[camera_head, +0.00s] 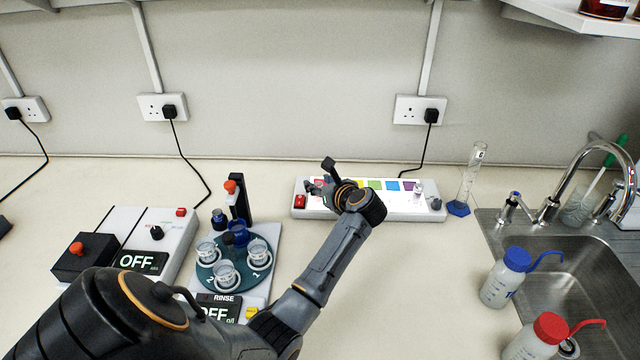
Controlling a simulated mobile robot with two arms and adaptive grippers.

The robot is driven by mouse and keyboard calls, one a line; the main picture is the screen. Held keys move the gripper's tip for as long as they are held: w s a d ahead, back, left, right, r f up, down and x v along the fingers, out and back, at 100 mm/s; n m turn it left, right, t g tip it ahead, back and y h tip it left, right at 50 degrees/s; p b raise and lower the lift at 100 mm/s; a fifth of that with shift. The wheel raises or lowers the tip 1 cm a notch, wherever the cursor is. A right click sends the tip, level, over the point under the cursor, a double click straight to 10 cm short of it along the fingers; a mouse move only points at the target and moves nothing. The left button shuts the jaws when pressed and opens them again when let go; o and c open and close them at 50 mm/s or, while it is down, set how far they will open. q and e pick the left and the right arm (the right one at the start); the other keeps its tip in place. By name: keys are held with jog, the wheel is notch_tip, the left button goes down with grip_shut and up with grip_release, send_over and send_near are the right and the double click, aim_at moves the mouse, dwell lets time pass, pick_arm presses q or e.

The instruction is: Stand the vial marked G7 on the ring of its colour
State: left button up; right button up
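My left gripper (320,177) reaches over the left part of a white strip unit (405,209) at the back of the bench. The gripper covers part of the strip's left side. A small clear vial-like piece (418,189) stands near the strip's right end. No G7 mark is readable and I cannot make out coloured rings. My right gripper is out of view.
A teal carousel (232,271) holds several clear cups, left of my forearm. A control box (165,235) marked OFF stands further left. A measuring cylinder (466,182), a blue-capped bottle (506,277), a red-capped bottle (541,338) and the sink (585,260) are right. The middle-right bench is clear.

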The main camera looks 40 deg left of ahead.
pick_arm(q)
jog(key=shift+r, duration=0.1)
jog(key=shift+a+r+p, duration=0.1)
jog(key=shift+r+p, duration=0.2)
jog(key=shift+p, duration=0.05)
jog(key=b+v, duration=0.3)
jog(key=v, duration=0.9)
